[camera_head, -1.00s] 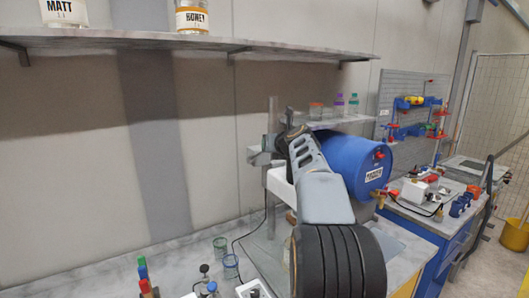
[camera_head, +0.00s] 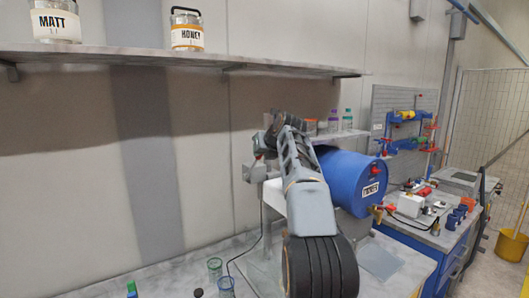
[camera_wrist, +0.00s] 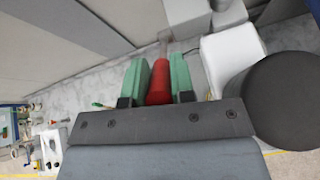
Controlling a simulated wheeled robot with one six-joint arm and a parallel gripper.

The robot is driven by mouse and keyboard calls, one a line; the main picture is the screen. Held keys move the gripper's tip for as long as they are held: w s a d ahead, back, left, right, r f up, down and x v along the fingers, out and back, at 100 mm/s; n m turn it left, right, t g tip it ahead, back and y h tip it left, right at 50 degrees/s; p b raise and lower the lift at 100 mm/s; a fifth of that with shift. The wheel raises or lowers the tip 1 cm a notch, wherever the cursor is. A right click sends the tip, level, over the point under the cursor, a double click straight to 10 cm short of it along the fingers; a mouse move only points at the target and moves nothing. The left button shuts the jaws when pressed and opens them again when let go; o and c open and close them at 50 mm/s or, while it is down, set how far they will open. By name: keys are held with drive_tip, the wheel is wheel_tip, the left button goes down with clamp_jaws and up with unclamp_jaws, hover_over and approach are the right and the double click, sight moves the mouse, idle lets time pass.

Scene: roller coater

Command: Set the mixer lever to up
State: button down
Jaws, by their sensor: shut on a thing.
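My gripper (camera_wrist: 159,84) shows in the wrist view with its two green fingers closed on a red cylindrical handle (camera_wrist: 160,82). It appears to be the mixer lever's grip, and a thin blurred rod shows beyond it. The white body (camera_wrist: 228,55), apparently the mixer's, is to the right of the fingers in that view. In the head view, part of this white body (camera_head: 273,194) shows behind my arm. My arm hides much of the machine there, and the red handle cannot be made out.
A blue drum (camera_head: 350,182) lies just right of my arm. A long wall shelf (camera_head: 180,60) with a honey jar (camera_head: 187,30) and a Matt jar (camera_head: 55,21) is above left. Glasses (camera_head: 215,268) stand on the bench below. A blue cabinet (camera_head: 413,250) is at right.

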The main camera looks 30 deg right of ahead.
drive_tip(key=c, duration=1)
unclamp_jaws()
drive_tip(key=shift+o, duration=0.2)
drive_tip(key=shift+s, duration=0.1)
drive_tip(key=b+v, duration=0.1)
drive_tip(key=v, duration=1.2)
drive_tip(key=shift+s+r, duration=0.2)
drive_tip(key=shift+s, duration=0.1)
